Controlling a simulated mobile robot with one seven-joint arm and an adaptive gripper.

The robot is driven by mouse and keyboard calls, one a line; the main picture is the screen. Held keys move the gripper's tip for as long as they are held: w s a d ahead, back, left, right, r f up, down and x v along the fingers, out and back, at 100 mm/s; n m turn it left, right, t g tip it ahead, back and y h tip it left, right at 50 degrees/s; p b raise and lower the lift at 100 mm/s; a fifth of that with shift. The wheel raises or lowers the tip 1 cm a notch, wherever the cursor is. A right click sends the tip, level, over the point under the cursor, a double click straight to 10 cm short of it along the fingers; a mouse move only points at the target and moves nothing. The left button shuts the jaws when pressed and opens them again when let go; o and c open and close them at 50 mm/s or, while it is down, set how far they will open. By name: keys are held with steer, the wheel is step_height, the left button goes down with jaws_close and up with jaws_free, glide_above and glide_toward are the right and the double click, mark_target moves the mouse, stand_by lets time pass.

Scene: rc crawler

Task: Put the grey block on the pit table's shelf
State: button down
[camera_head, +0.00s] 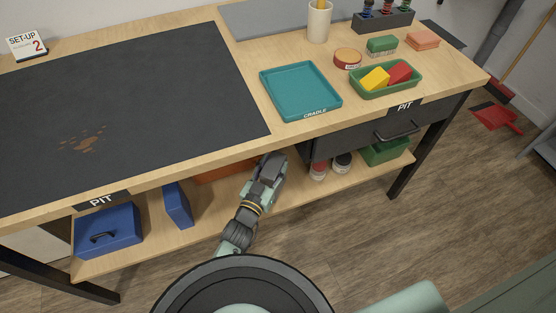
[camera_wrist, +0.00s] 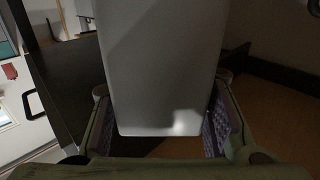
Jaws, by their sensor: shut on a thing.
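The grey block (camera_wrist: 162,65) fills the middle of the wrist view, between the two fingers of my gripper (camera_wrist: 164,105). My gripper is shut on it, with a patterned pad on either side. In the head view my gripper (camera_head: 272,165) is at the front edge of the pit table (camera_head: 150,172), low by the shelf opening. The block is hidden there. The table's lower shelf (camera_head: 212,212) is pale wood, with bare room left of my arm. I cannot tell whether the block touches the shelf.
On the shelf stand a blue toolbox (camera_head: 108,232), a blue upright item (camera_head: 177,205), an orange-brown box (camera_head: 222,173), small jars (camera_head: 318,171) and a green bin (camera_head: 385,152). A dark drawer (camera_head: 360,138) hangs right of my gripper. A teal tray (camera_head: 300,90) lies on top.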

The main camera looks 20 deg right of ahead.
mark_target(281, 154)
steer(key=x, duration=0.5)
steer(key=shift+d+f, duration=0.15)
steer(key=shift+f, duration=0.05)
steer(key=shift+f+p, duration=0.35)
steer(key=shift+f, duration=1.4)
steer(key=shift+f, duration=0.15)
steer(key=c, duration=0.9)
jaws_free()
steer(key=shift+c, duration=0.2)
